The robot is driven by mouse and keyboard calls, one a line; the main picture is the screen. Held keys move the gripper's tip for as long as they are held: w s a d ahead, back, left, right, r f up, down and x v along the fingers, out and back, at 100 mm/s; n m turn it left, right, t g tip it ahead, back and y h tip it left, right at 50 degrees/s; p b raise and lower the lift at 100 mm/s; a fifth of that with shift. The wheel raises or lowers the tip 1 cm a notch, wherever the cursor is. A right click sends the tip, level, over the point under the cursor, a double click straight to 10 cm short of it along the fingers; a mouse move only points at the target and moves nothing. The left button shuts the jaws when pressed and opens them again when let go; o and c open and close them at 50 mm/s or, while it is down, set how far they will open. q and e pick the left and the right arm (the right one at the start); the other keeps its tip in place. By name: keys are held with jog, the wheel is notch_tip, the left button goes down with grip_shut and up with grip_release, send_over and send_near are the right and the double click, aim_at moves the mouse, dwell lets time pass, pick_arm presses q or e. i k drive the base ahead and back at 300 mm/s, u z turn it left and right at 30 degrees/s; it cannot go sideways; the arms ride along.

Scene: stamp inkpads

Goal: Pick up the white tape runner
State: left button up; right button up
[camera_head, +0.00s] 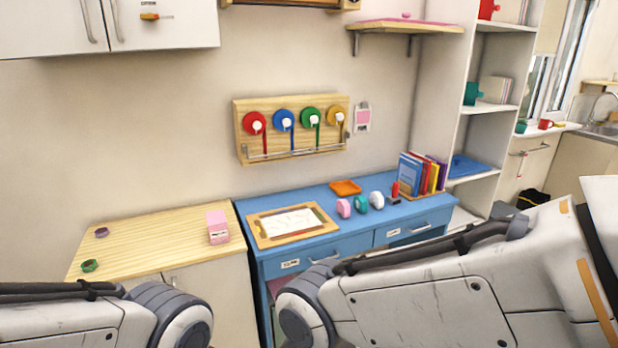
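A white rounded object (376,199), which looks like the white tape runner, stands on the blue desk (375,232) near its back. A teal one (361,203) and a pink one (344,208) stand in a row to its left. All are small in the picture, so fine detail is unclear. My two arms show along the bottom of the head view, but neither gripper is in view. Nothing covers the white object.
A framed board (291,242) with paper lies at the desk's left. An orange tray (345,187) is behind the row. A red object (395,190) and upright books (420,174) stand to the right. A wooden-topped cabinet (150,245) adjoins the desk.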

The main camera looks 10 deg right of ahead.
aim_at(376, 199)
jog(key=i, duration=1.2)
jog(key=z, duration=2)
jog(key=i, duration=1.9)
jog(key=u, duration=2.3)
